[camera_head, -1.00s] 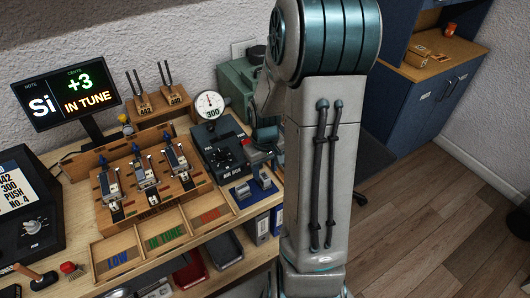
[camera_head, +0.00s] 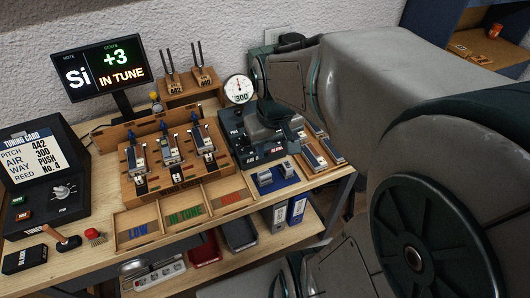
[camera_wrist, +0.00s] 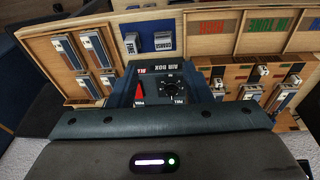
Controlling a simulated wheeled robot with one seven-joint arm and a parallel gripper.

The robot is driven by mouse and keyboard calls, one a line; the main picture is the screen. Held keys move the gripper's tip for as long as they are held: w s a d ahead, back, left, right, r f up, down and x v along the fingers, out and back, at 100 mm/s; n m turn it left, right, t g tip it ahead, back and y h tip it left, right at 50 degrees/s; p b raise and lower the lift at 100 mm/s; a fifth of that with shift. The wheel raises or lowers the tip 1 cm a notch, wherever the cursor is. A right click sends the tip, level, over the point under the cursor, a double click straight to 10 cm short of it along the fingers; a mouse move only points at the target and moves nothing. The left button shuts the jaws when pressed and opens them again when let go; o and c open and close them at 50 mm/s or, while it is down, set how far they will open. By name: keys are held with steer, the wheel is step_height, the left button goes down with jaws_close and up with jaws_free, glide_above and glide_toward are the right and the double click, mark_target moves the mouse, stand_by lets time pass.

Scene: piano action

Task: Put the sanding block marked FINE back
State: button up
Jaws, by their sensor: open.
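Two small blue-grey blocks stand side by side on a blue pad (camera_head: 284,183) at the bench's front edge. In the wrist view the block nearer the HIGH compartment (camera_wrist: 164,41) carries lettering that looks like COARSE, upside down. The other block (camera_wrist: 131,44) shows no readable mark there; in the head view it is the right one (camera_head: 285,172). I cannot read FINE on either. My gripper (camera_head: 282,128) is open above the air box, behind the blocks and apart from them.
The air box (camera_head: 250,145) with its knob and the round gauge (camera_head: 239,89) stand close by my gripper. Left are a wooden reed jig (camera_head: 172,165) and a tray with LOW, IN TUNE and HIGH compartments (camera_head: 184,214). Reed parts (camera_head: 317,153) lie right of the air box.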

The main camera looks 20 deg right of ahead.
steer(key=s+a+r+t, duration=0.1)
steer(key=s+a+r, duration=0.1)
steer(key=s, duration=0.3)
steer(key=shift+s+a+r+y, duration=0.15)
steer(key=shift+s+a+y, duration=0.2)
steer(key=shift+a, duration=0.55)
